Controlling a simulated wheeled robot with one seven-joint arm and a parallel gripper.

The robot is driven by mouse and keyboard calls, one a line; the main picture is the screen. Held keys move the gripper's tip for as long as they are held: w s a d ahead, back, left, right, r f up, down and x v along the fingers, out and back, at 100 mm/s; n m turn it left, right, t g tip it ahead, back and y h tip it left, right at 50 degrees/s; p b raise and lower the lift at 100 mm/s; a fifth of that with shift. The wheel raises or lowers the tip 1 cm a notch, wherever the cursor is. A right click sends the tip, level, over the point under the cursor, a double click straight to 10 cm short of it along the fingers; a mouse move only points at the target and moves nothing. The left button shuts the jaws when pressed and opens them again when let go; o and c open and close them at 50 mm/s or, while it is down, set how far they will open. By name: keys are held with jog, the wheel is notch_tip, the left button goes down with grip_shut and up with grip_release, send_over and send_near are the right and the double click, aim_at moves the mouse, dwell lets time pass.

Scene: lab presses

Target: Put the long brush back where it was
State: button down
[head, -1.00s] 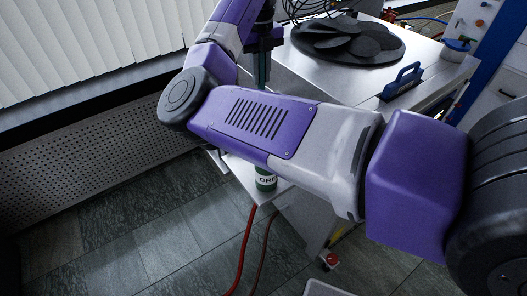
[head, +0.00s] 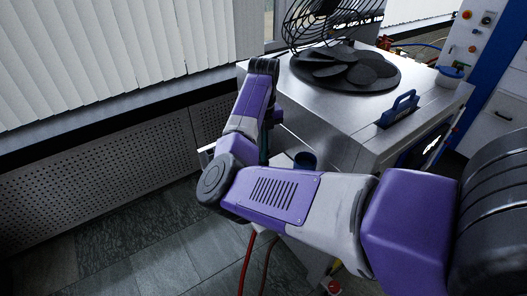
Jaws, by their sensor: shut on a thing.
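My gripper (head: 270,119) is mostly hidden behind my own forearm, to the left of the steel cabinet's near corner. Only a dark strip of it shows. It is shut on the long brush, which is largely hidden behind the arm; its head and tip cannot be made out. A dark blue round pot (head: 304,160) stands right of and below the gripper, beside the cabinet, partly covered by my arm. I cannot see into it.
A perforated panel (head: 120,155) runs along the left wall. Red hose (head: 246,262) hangs below. Floor at lower left is clear.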

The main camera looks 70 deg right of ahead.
aim_at(264, 152)
jog(key=shift+f, duration=2.2)
jog(key=c, duration=1.3)
grip_release()
notch_tip(264, 152, up, 12)
jog(key=shift+r+b, duration=0.2)
jog(key=shift+b, duration=0.6)
